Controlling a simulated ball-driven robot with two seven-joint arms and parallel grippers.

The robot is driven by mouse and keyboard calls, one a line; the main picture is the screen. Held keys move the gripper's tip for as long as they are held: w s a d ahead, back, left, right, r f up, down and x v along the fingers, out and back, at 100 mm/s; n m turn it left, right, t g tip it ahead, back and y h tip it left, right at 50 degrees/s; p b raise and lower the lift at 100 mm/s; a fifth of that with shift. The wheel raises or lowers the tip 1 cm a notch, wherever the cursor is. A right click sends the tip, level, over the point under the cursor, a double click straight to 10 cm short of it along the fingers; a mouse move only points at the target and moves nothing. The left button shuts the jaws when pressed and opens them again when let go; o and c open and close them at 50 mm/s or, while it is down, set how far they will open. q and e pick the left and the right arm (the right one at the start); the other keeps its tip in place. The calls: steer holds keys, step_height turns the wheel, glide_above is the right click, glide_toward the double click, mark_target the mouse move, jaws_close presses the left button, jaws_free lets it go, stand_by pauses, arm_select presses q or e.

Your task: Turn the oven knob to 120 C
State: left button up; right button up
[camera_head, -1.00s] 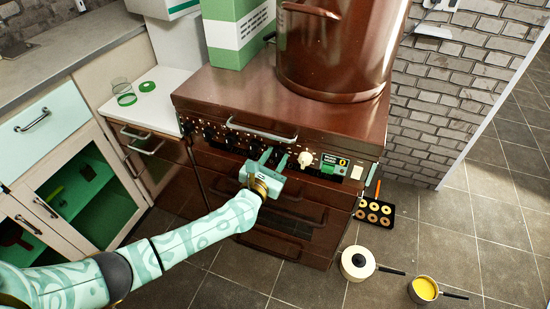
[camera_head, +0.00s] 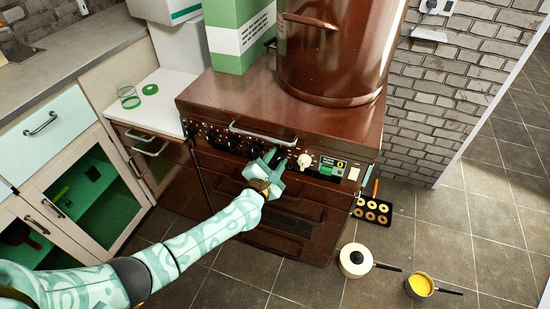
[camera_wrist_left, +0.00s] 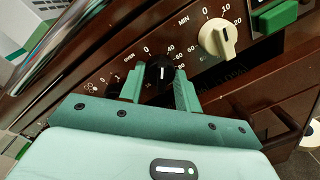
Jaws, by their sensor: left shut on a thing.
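The black oven knob (camera_wrist_left: 158,72) sits between the two fingers of my left gripper (camera_wrist_left: 159,88) in the left wrist view. The fingers are shut on it from both sides. Its scale shows 0, 40 and further numbers; the fingers hide part of the scale. A short white mark shows on the knob's face, but its exact reading is unclear. In the head view my left gripper (camera_head: 272,163) reaches the front panel of the brown oven (camera_head: 230,103), left of a cream knob (camera_head: 304,161). The cream knob (camera_wrist_left: 214,38) has its own MIN scale. My right gripper is out of view.
A silver handle bar (camera_head: 262,134) runs across the panel above the gripper. A green switch (camera_head: 327,169) sits right of the cream knob. A large brown pot (camera_head: 335,60) stands on the oven.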

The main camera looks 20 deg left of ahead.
arm_select(q)
steer(key=m+p, duration=0.1)
steer(key=m, duration=0.2)
steer(key=shift+r+m, duration=0.15)
steer(key=shift+m, duration=0.15)
steer(key=m+p, duration=0.1)
steer(key=m, duration=0.2)
steer(key=shift+d+y+p, duration=0.1)
steer(key=shift+y+p, duration=0.2)
steer(key=m+p, duration=0.1)
steer(key=m, duration=0.2)
steer(key=shift+m, duration=0.4)
steer(key=m, duration=0.3)
steer(key=shift+d+y, duration=0.1)
steer(key=shift+y, duration=0.2)
steer(key=m, duration=0.3)
steer(key=shift+s+f+m+p, duration=0.1)
steer(key=shift+f+m+p, duration=0.1)
steer(key=shift+m+p, duration=0.15)
steer(key=shift+f+m+y+b, duration=0.1)
steer(key=shift+m+y+b, duration=0.15)
steer(key=shift+m, duration=2.35)
steer(key=shift+f+m+y+b, duration=0.1)
steer(key=shift+m+y+b, duration=0.15)
steer(key=shift+m, duration=2.3)
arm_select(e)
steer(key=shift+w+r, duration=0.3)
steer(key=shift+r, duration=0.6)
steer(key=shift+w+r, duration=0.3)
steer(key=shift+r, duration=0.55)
